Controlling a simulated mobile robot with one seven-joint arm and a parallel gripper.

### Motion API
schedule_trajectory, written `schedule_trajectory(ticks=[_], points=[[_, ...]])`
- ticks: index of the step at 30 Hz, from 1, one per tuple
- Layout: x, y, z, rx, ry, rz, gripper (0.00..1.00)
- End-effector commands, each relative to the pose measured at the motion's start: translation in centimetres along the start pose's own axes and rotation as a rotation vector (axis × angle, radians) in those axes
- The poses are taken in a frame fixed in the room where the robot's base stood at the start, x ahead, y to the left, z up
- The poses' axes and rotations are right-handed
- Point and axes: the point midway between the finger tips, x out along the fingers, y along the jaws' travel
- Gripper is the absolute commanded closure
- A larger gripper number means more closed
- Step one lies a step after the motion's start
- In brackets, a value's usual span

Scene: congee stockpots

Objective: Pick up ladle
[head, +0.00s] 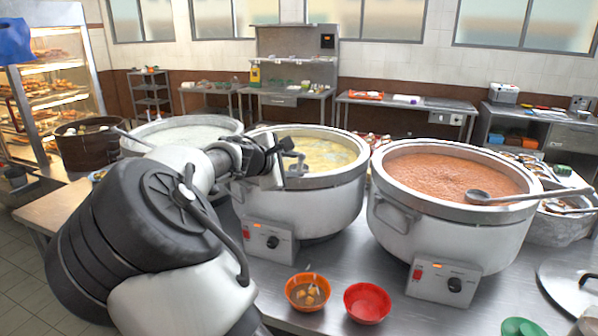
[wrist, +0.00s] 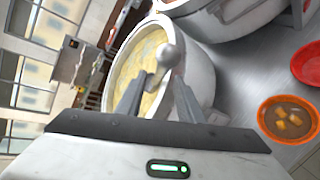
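A grey metal ladle (wrist: 168,56) shows in the wrist view, over the yellowish congee of the middle pot (head: 330,190). Its rounded bowl points away from me, and its handle runs back between my fingers. In the head view the ladle (head: 297,165) is small and partly hidden by my gripper (head: 281,161), at the pot's left side. In the wrist view my gripper (wrist: 157,80) has its two fingers apart, one on each side of the handle, with a gap visible. Another ladle (head: 480,197) rests in the right pot of reddish congee, its handle over the rim.
The right pot (head: 440,236) and the left pot (head: 222,128) flank the middle one. An orange bowl (head: 306,304) with food and a red bowl (head: 367,303) stand on the steel counter in front. A lid (head: 570,286) lies at the right.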

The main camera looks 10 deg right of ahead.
Motion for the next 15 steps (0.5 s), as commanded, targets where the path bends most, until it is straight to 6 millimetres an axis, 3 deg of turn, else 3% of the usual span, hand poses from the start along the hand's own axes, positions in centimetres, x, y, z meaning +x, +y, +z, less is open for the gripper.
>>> schedule_trajectory(ticks=[9, 15], points=[[4.4, 0.2, -0.2, 0.001, -0.002, 0.000, 0.66], [5.0, 0.1, -0.3, 0.002, 0.001, -0.001, 0.66]])
